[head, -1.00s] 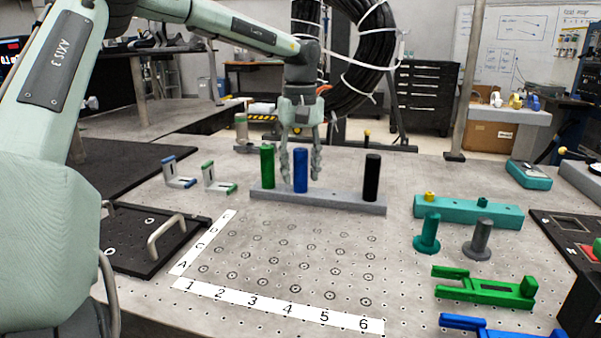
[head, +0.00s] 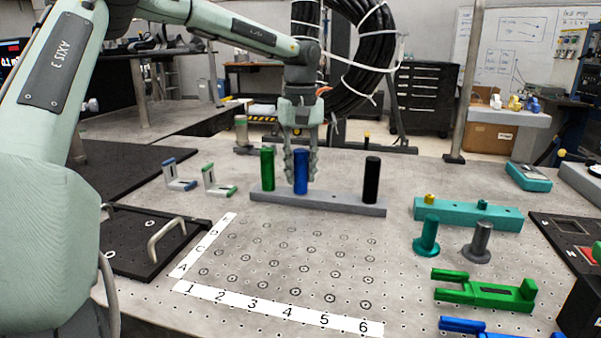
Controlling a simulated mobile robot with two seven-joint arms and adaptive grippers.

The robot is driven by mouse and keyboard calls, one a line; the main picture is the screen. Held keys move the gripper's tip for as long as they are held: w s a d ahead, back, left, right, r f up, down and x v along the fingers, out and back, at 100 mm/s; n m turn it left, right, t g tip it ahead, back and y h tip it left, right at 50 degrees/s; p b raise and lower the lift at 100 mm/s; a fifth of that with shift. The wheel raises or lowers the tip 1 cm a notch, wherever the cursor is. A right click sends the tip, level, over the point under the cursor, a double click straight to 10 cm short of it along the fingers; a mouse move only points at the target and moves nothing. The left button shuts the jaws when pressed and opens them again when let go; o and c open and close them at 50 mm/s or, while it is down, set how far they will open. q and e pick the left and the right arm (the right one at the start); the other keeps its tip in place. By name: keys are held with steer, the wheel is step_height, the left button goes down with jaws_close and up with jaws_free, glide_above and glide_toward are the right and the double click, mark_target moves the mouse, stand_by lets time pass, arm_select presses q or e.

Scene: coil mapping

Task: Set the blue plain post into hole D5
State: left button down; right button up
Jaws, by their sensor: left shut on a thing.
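The blue plain post (head: 300,178) stands upright in the grey rack (head: 330,202), between a green post (head: 267,170) and a black post (head: 372,180). My left gripper (head: 300,165) points down from above and is shut on the blue post, with its fingers on both sides of the post's upper part. The hole grid (head: 290,262) lies in front of the rack, with a number strip (head: 280,305) marked 1 to 6 and a letter strip (head: 204,243) at the left. Row D is toward the back. My right gripper is not in view.
A teal block (head: 468,212) with teal and grey flanged pegs (head: 477,242) in front stands at the right, near a green fixture (head: 487,291). A black plate with a handle (head: 166,234) is at the left. The grid area is clear.

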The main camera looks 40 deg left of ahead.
mark_target(301, 150)
arm_select(q)
steer(key=shift+r+p, duration=0.85)
steer(key=shift+r, duration=0.3)
step_height(301, 150, up, 3)
steer(key=p, duration=0.3)
steer(key=shift+r, duration=0.2)
